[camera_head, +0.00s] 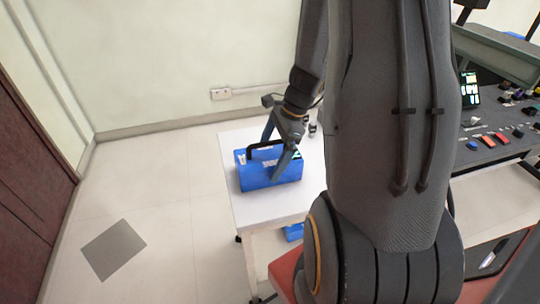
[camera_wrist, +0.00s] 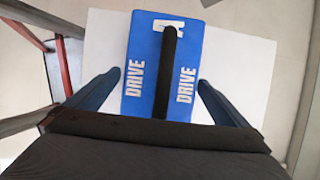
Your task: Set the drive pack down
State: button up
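The drive pack (camera_head: 258,177) is a blue box with a black handle along its top. It appears to rest upright on a white table (camera_head: 250,211), near the table's left edge. In the wrist view the pack (camera_wrist: 146,30) shows white DRIVE lettering on either side of the handle (camera_wrist: 168,75). My gripper (camera_head: 274,154) is open over the pack, its fingers spread wide across it. In the wrist view my gripper (camera_wrist: 159,77) has one fingertip by each long edge of the pack, both well clear of the handle. Whether the fingertips touch the pack is unclear. The pack's near end is hidden.
Small dark items (camera_head: 312,128) stand at the back of the table. Another blue object (camera_head: 293,232) shows low under the table. A dark workbench (camera_head: 495,145) with coloured parts is at the right. Floor to the left is clear except for a grey square (camera_head: 113,250).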

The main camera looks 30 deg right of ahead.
jog(key=b+v, duration=0.1)
jog(key=v, duration=1.1)
jog(key=shift+a, duration=0.1)
jog(key=shift+s+a, duration=0.1)
jog(key=shift+a, duration=0.15)
jog(key=s+a+f+n+h, duration=0.1)
jog(key=s+a+n+h, duration=0.1)
jog(key=a+n, duration=0.6)
jog(key=s+a+f+n+h, duration=0.2)
jog(key=s+a+n, duration=0.2)
jog(key=a+n, duration=0.4)
jog(key=n, duration=0.5)
jog(key=shift+a+f, duration=0.35)
jog(key=shift+s, duration=0.1)
jog(key=shift+c, duration=0.3)
